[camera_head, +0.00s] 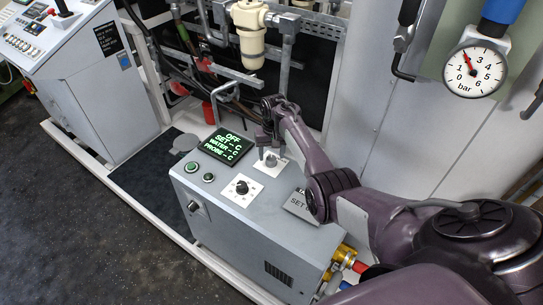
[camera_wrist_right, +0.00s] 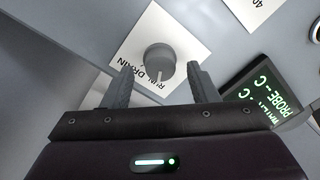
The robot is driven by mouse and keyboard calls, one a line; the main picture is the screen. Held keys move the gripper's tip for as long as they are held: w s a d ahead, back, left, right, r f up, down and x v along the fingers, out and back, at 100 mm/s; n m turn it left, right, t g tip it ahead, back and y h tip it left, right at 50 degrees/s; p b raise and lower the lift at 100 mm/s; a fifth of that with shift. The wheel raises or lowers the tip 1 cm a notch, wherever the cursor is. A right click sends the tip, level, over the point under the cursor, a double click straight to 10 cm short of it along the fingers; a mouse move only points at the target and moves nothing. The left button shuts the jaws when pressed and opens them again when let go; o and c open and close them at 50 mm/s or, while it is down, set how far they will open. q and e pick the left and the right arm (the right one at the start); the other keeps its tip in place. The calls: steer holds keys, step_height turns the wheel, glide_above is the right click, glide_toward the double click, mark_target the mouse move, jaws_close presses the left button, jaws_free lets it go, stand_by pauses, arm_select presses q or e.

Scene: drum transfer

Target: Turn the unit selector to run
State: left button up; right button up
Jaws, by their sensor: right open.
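The unit selector is a round grey knob (camera_wrist_right: 160,60) on a white plate with the words "DRAIN" and "RUN" partly visible. A pale pointer line on it faces the lower edge of the wrist picture; which mark it meets is not clear. In the head view the selector (camera_head: 271,160) sits on top of the grey unit, behind the dial. My right gripper (camera_head: 268,139) is above it; in the right wrist view the gripper (camera_wrist_right: 161,73) is open, with one fingertip on each side of the knob and gaps between. My left gripper is out of view.
The unit's display (camera_head: 226,145) reads OFF, with dashes for SET, WATER and PROBE. A black dial (camera_head: 242,187) on a white plate and two round buttons are near the front of the grey unit (camera_head: 250,235). Pipes and a white filter housing (camera_head: 249,32) stand behind.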

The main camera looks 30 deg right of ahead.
mark_target(272, 158)
step_height(272, 158, up, 6)
steer(key=shift+d+f+b, duration=0.1)
steer(key=shift+b, duration=0.2)
stand_by(0.4)
